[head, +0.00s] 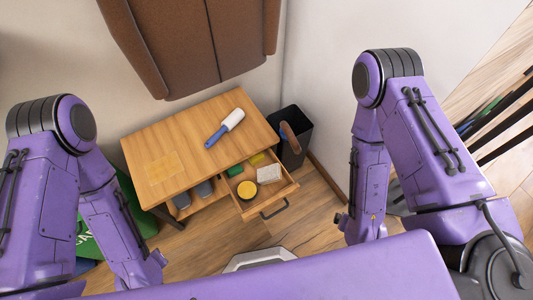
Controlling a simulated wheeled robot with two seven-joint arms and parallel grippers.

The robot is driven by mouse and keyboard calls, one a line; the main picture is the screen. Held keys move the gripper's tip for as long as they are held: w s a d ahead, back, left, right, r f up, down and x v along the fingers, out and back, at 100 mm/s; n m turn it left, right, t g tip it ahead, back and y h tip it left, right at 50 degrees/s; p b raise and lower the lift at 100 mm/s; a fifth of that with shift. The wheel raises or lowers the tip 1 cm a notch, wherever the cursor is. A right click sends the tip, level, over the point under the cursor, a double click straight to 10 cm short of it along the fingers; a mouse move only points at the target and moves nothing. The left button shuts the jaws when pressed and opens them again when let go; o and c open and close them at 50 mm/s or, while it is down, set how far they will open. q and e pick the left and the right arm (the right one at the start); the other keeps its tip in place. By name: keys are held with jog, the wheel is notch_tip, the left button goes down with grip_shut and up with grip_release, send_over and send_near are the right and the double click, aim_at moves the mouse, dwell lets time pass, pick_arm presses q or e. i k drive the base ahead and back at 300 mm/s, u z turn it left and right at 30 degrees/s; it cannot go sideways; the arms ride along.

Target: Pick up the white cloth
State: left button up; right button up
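A small whitish, folded-looking piece that looks like the white cloth (269,174) lies in the open drawer (279,193) of the wooden table, on the drawer's right side. A round yellow-topped, dark-sided thing (246,190) is in the drawer to its left. My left arm comes down at the left and my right arm at the right, both apart from the table. Neither gripper's fingers show; the ends of both arms are hidden.
On the table top (185,128) lie a blue-handled white roller (226,127) and a flat yellowish square (164,167). A dark bin (292,138) stands at the table's right by the wall. Wood floor is bare at the drawer's right.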

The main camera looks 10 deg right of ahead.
aim_at(271, 173)
jog(key=k, duration=0.6)
jog(key=z, duration=0.75)
jog(key=i, duration=0.95)
jog(key=u, duration=0.3)
